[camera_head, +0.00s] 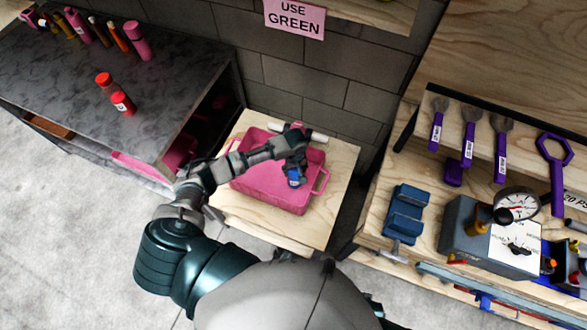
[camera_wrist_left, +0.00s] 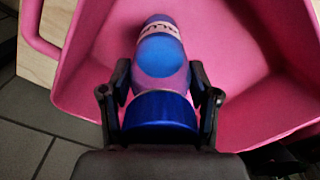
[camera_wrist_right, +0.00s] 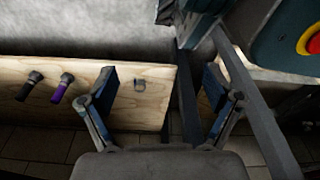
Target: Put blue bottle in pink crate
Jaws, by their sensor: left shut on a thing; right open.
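The pink crate (camera_head: 262,190) stands on a light wooden table in the middle of the head view. Its pink walls fill much of the left wrist view (camera_wrist_left: 258,105). My left gripper (camera_head: 292,165) is over the inside of the crate. It is shut on the blue bottle (camera_head: 294,177), which shows between its fingers in the left wrist view (camera_wrist_left: 160,62). The bottle is within the crate's outline; whether it touches the crate floor I cannot tell. My right gripper (camera_wrist_right: 165,108) shows only in its own wrist view, open and empty.
A dark counter (camera_head: 60,75) with red and pink bottles is at the left. A wooden workbench (camera_head: 375,240) with purple tools, a blue vise and a gauge box is at the right. A block wall is behind the crate. A white cylinder (camera_head: 305,132) lies behind the crate.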

